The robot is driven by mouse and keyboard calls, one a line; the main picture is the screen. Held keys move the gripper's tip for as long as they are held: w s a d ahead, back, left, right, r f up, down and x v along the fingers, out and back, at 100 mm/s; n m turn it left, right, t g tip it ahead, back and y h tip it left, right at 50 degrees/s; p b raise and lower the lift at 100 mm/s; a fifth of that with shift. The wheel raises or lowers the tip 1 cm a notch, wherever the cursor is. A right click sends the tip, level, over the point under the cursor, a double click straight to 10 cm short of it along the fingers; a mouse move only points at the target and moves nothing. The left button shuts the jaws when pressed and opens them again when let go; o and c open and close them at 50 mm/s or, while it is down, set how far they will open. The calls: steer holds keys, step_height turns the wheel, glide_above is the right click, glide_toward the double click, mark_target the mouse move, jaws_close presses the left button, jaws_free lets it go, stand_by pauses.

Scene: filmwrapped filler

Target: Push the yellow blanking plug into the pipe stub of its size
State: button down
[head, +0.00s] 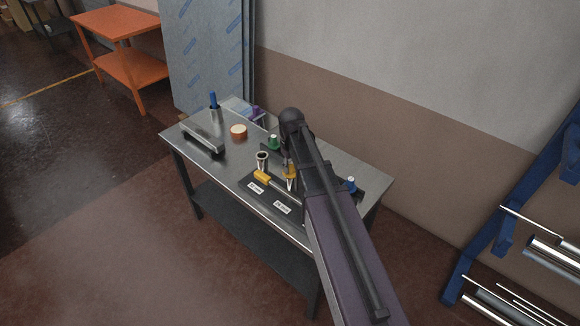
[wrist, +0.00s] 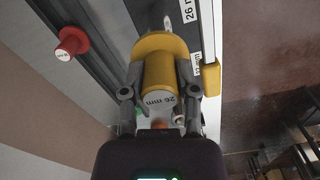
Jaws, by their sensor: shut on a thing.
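The yellow plug (wrist: 160,68), marked 26 mm on its end, is held between both fingers of my gripper (wrist: 160,85). In the head view the yellow plug (head: 291,168) shows just below my gripper (head: 288,160). A grey metal pipe stub (wrist: 152,16) shows beyond the plug's wide collar in the wrist view, roughly in line with it. Whether the plug's nose is inside that stub is hidden. Another open metal stub (head: 262,159) stands upright to the left. Printed size labels (head: 256,188) lie in front of the stubs; one reads 26 mm.
A yellow-handled tool (head: 262,175) lies in front of the stubs. A red plug (wrist: 70,42), a green plug (head: 274,142) and a blue item (head: 350,184) are nearby. A tape roll (head: 238,131) and a grey bar (head: 203,142) lie on the left of the steel table (head: 222,167).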

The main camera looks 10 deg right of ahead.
steer(key=shift+f, duration=0.15)
steer(key=shift+c, duration=1.4)
jaws_free()
steer(key=shift+o, duration=1.4)
steer(key=shift+r+p, duration=3.95)
steer(key=shift+r, duration=0.1)
